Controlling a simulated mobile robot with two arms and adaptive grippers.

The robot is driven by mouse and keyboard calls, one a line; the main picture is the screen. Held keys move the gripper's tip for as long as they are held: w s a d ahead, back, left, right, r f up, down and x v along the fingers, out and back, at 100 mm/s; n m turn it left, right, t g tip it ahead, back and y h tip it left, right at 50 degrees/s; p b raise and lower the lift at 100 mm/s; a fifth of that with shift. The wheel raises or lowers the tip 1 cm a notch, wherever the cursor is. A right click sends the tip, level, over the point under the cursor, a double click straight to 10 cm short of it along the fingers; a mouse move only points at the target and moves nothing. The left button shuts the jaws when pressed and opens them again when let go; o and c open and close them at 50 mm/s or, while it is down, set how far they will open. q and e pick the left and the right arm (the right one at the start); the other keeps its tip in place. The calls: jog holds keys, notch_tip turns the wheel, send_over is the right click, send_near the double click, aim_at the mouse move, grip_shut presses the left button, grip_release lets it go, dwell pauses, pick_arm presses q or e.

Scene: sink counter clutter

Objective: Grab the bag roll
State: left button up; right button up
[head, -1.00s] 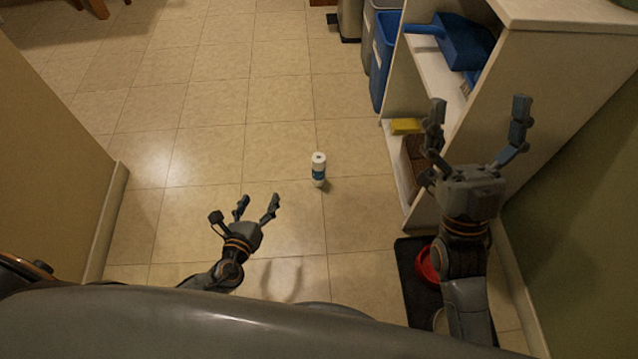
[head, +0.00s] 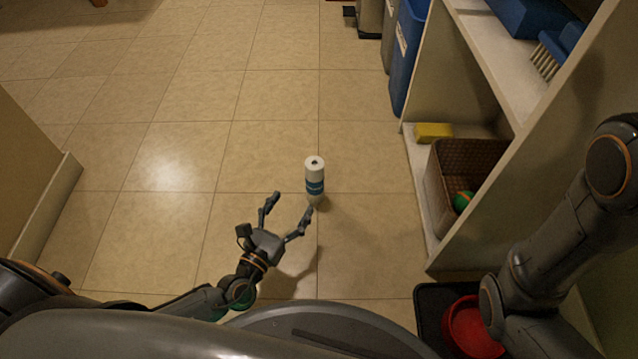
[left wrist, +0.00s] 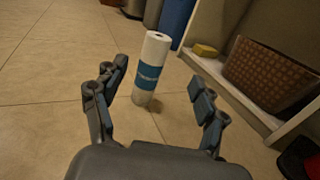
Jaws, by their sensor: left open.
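The bag roll (head: 315,176) is a white upright cylinder with a blue label band, standing on the tiled floor in the middle of the head view. In the left wrist view the roll (left wrist: 151,70) stands ahead of the fingers, between them in the picture and slightly left of centre. My left gripper (head: 290,206) is open and empty, just short of the roll and to its lower left in the head view. Its fingers also show in the left wrist view (left wrist: 157,96). My right arm (head: 560,240) shows at the right edge, with its gripper out of the picture.
A white shelf unit (head: 436,215) stands at right, holding a yellow sponge (head: 433,132), a brown basket (head: 462,160) and a blue brush (head: 550,55). A red bowl (head: 470,325) sits on a dark mat. Blue and grey bins stand behind. Floor around the roll is clear.

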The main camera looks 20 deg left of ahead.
aim_at(310, 174)
pick_arm(q)
jog(key=w, duration=0.2)
jog(key=w+d+b, duration=0.1)
jog(key=w, duration=0.2)
jog(key=w+b, duration=0.1)
jog(key=w, duration=0.2)
jog(key=shift+d, duration=0.2)
jog(key=shift+w+f+b, duration=0.25)
jog(key=shift+w+b, duration=0.25)
jog(key=shift+b, duration=0.05)
jog(key=w+b, duration=0.1)
jog(key=w, duration=0.2)
jog(key=shift+w+d+f+b, duration=0.2)
jog(key=shift+w+b, duration=0.1)
jog(key=shift+b, duration=0.05)
jog(key=shift+w+d+r, duration=0.1)
jog(key=shift+w, duration=0.3)
jog(key=shift+c, duration=0.2)
grip_shut()
jog(key=shift+r, duration=0.1)
